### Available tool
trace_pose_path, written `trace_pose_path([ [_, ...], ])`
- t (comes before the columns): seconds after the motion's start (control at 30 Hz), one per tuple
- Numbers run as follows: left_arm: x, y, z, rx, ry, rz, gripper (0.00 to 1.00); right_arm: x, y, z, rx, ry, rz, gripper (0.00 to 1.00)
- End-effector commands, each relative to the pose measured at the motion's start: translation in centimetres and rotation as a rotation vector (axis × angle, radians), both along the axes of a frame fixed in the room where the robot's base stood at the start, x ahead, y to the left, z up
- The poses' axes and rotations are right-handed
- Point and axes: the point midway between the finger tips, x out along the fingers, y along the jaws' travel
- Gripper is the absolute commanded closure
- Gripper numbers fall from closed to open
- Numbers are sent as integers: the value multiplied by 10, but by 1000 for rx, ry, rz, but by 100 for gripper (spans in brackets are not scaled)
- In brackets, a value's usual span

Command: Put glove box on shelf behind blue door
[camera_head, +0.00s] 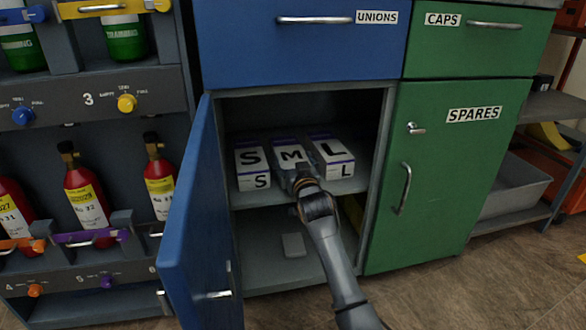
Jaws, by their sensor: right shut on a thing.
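The blue door (200,225) stands open to the left of the cabinet. Behind it, a grey shelf (243,201) carries boxes in a row: one marked S (252,158) at the left, one marked M (288,150) in the middle, and one marked L (333,160) at the right. My right gripper (294,181) reaches in from the front, shut on the near end of the M glove box. The gripper hides the lower front of that box, so I cannot tell if its base touches the shelf. My left gripper is not in view.
A small grey object (293,245) lies on the cabinet floor below the shelf. A blue UNIONS drawer (300,45) is above the opening. A green SPARES door (440,175) is closed at the right. A rack with red cylinders (85,195) stands left of the open door.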

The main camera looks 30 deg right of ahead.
Motion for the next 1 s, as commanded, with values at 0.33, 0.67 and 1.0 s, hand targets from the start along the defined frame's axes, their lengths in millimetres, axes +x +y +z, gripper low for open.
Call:
trace_pose_path([
  [0.33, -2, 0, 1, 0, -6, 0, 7, 0, 0, 1, -1, -5, 0, 67],
  [0.67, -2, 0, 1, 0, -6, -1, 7, 0, 0, -3, 0, 0, 0, 11],
  [1.0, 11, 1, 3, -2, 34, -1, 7, -18, 5, 2, 1, 2, 1, 11],
])
